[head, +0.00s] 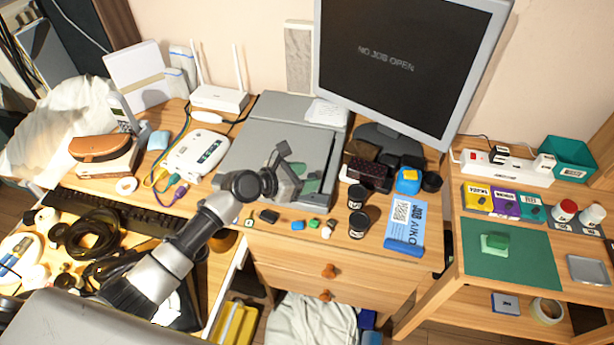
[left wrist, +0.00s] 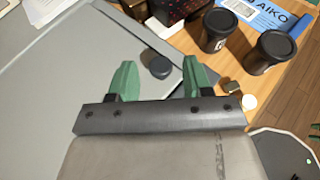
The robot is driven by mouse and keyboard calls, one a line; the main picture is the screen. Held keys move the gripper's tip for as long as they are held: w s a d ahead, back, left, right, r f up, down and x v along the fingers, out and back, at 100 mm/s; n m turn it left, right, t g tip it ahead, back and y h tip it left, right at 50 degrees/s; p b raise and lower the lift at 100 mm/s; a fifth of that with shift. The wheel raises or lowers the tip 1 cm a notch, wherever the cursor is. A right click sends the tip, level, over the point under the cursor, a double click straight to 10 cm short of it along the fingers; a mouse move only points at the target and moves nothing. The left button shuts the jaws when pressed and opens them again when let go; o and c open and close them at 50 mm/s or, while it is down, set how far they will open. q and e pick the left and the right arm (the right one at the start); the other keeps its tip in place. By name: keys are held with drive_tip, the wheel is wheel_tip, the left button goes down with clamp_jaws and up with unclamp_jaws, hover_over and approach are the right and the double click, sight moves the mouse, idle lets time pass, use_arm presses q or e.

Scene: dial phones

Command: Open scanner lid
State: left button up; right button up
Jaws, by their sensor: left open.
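The grey scanner (head: 268,138) stands on the wooden desk with its lid (left wrist: 60,85) lying flat. A small dark round knob (left wrist: 158,66) shows near the lid's edge in the left wrist view. My left gripper (head: 306,178) is over the front right part of the lid in the head view, partly covering it. Its green fingertips (left wrist: 160,78) are spread and empty, with the knob appearing between and just beyond them. Whether they touch the lid cannot be told.
Two dark jars (head: 357,225) and a blue AIKO packet (head: 405,226) are right of the scanner. Small items lie along the desk's front edge. A monitor (head: 405,65) stands behind right, a white router (head: 219,98) behind left. A white device (head: 197,153) is to the left.

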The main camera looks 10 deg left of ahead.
use_arm(q)
drive_tip(key=shift+w+d+f, duration=0.2)
drive_tip(key=shift+w+d, duration=0.1)
drive_tip(key=shift+d, duration=0.05)
drive_tip(key=shift+c, duration=0.2)
